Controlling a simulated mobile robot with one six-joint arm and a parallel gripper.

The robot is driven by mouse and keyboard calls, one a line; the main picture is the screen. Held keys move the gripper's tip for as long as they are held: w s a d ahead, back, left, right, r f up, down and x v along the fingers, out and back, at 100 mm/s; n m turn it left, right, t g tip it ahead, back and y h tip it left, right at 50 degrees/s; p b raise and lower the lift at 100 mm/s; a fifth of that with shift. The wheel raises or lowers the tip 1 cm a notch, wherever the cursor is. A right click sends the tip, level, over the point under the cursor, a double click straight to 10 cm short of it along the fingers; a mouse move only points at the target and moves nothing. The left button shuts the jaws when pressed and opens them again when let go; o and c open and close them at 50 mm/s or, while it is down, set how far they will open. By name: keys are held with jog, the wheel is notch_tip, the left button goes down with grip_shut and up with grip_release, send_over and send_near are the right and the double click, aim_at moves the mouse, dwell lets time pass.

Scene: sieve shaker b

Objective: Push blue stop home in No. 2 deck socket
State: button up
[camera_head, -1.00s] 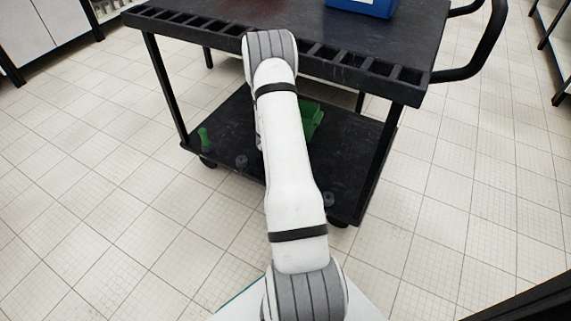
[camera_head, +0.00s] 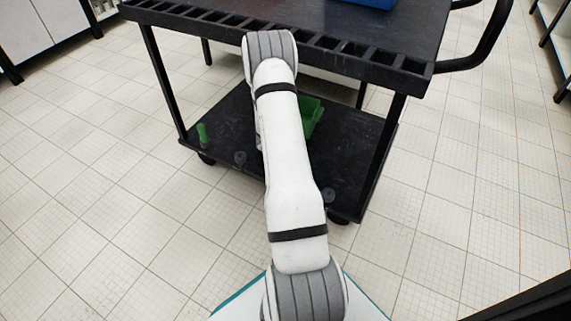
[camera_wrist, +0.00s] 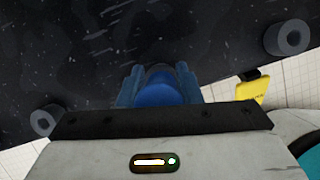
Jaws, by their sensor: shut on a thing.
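In the wrist view, my gripper (camera_wrist: 158,88) is shut on the blue stop (camera_wrist: 158,92), a rounded blue piece between its bluish fingers. Beyond it is a dark, scuffed surface. A grey ring-shaped piece (camera_wrist: 289,38) stands at the upper right and another (camera_wrist: 45,120) at the left edge. No number shows, so I cannot tell whether either is the No. 2 deck socket. The stop's far end is hidden, and I cannot tell whether it touches anything. In the head view my own arm hides the gripper and stop.
A black cart has a slotted top shelf (camera_head: 400,62) and a lower shelf (camera_head: 355,150). The lower shelf holds a green tray (camera_head: 312,117), a green upright piece (camera_head: 202,133) and grey round pieces (camera_head: 240,158). A yellow tag (camera_wrist: 253,90) shows in the wrist view. Floor around the cart is clear.

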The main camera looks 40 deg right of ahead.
jog(key=shift+f+b, duration=0.5)
jog(key=shift+f, duration=0.1)
jog(key=o, duration=1.1)
jog(key=shift+r, duration=0.1)
jog(key=p+v, duration=0.3)
jog(key=v, duration=0.4)
jog(key=shift+a+r+p, duration=0.2)
jog(key=shift+r+p, duration=0.05)
jog(key=shift+p, duration=0.1)
jog(key=shift+r, duration=0.1)
